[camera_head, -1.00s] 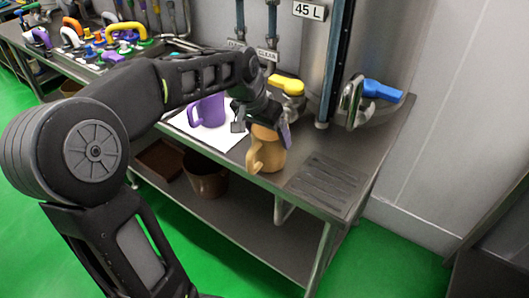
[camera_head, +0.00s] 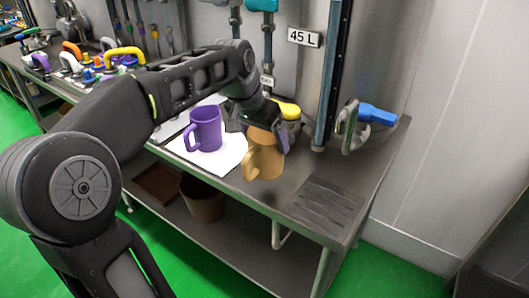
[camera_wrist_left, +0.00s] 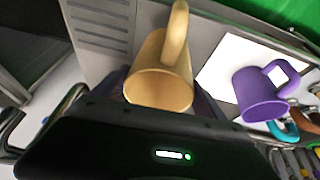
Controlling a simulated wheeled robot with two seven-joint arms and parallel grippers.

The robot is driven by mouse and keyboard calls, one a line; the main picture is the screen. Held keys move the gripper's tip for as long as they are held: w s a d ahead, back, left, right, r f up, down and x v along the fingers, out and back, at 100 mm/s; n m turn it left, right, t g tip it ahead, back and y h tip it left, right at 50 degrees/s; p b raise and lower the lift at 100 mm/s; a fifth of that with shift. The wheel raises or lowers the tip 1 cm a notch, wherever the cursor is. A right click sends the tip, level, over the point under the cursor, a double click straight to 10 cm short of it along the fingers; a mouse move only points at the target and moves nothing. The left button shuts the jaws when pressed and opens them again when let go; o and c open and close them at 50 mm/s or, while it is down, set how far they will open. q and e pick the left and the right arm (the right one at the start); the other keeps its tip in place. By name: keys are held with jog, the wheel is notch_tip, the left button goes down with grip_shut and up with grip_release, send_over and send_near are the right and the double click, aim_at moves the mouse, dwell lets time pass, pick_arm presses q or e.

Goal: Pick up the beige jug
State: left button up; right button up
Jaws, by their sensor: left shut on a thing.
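The beige jug (camera_head: 265,158) is held by my left gripper (camera_head: 261,128) near its rim, with its handle facing left in the head view. It appears raised a little above the steel table. In the left wrist view the jug (camera_wrist_left: 160,88) sits between the fingers, its mouth toward the camera and its handle pointing up; the fingers are largely hidden behind the jug and the gripper body. My right gripper is in neither view.
A purple jug (camera_head: 206,130) stands on a white sheet (camera_head: 180,147) left of the beige jug. A drain grid (camera_head: 322,208) lies to the right on the steel table (camera_head: 385,150). A yellow-handled valve (camera_head: 287,108) and a blue-handled valve (camera_head: 376,115) are behind.

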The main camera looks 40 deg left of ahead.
pick_arm(q)
notch_tip(320, 180, up, 4)
jog(key=shift+f, duration=0.1)
